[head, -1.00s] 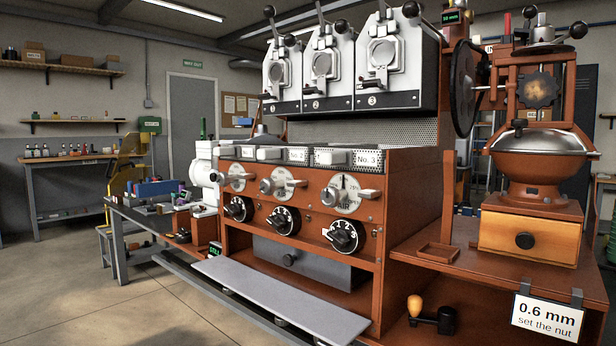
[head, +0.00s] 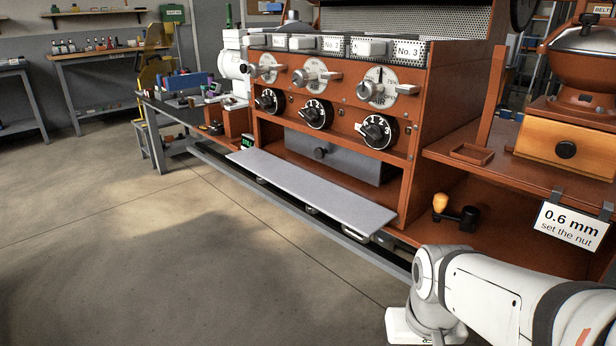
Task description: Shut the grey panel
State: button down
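The grey panel (head: 312,188) is a long flat plate at the front foot of the brown roaster (head: 448,110). It lies open, folded down and roughly level, sticking out toward the floor side. Behind it the lower opening shows a dark grey drawer (head: 352,162) with a round knob. My white arm (head: 480,290) reaches in from the lower right, to the right of the panel and apart from it in the picture. My gripper's fingers do not show.
Above the drawer are black numbered knobs (head: 375,132) and dials with levers. On the right, a brown shelf holds a small tray (head: 472,154) and a wooden drawer (head: 565,150). A crank with an orange grip (head: 440,203) lies below. The floor (head: 190,260) before the panel is clear.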

aim_at(363, 216)
jog(key=z, duration=0.4)
jog(key=k, duration=1.35)
jog(key=u, duration=0.7)
jog(key=i, duration=1)
jog(key=u, duration=0.05)
